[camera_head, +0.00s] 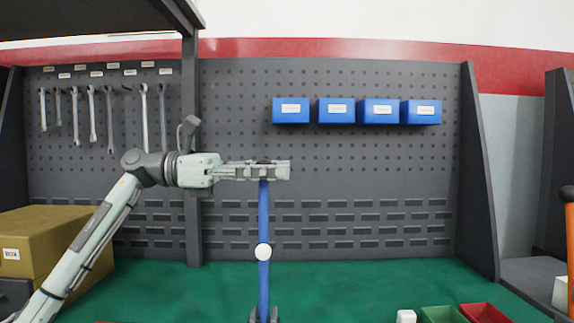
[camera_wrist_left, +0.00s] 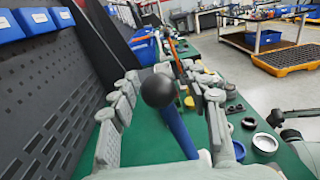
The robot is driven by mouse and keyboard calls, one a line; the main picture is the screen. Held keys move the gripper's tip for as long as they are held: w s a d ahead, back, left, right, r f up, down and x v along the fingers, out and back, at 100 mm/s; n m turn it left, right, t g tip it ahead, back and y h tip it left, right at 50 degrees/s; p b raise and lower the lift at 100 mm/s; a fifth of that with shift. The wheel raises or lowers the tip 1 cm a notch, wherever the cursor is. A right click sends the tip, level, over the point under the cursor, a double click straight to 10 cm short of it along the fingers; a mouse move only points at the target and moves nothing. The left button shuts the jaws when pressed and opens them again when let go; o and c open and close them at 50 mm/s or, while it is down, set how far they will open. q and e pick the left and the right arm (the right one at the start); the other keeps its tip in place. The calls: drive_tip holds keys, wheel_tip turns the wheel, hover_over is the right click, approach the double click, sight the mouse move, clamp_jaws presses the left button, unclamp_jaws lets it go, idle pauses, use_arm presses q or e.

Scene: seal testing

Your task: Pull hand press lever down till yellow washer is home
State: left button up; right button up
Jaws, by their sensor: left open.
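The blue hand press lever (camera_head: 264,215) stands upright in the middle of the head view, with a white round part on it. My left gripper (camera_head: 276,170) reaches in from the left at the lever's top. In the left wrist view, the lever's black ball knob (camera_wrist_left: 158,90) sits between the two spread fingers, and the blue shaft (camera_wrist_left: 180,134) runs down below it. The left gripper is open, and gaps show on both sides of the knob. I cannot make out the yellow washer for certain; a small yellow spot (camera_wrist_left: 189,101) shows beyond the knob. My right gripper does not show.
The green bench top (camera_head: 180,285) is largely clear left of the lever. A green bin (camera_head: 440,315) and a red bin (camera_head: 484,313) stand front right. A cardboard box (camera_head: 45,240) is at left. Blue bins (camera_head: 290,111) and wrenches (camera_head: 92,115) hang on the pegboard behind.

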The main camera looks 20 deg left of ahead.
use_arm(q)
drive_tip(key=shift+x, duration=1.15)
drive_tip(key=shift+c, duration=0.2)
clamp_jaws()
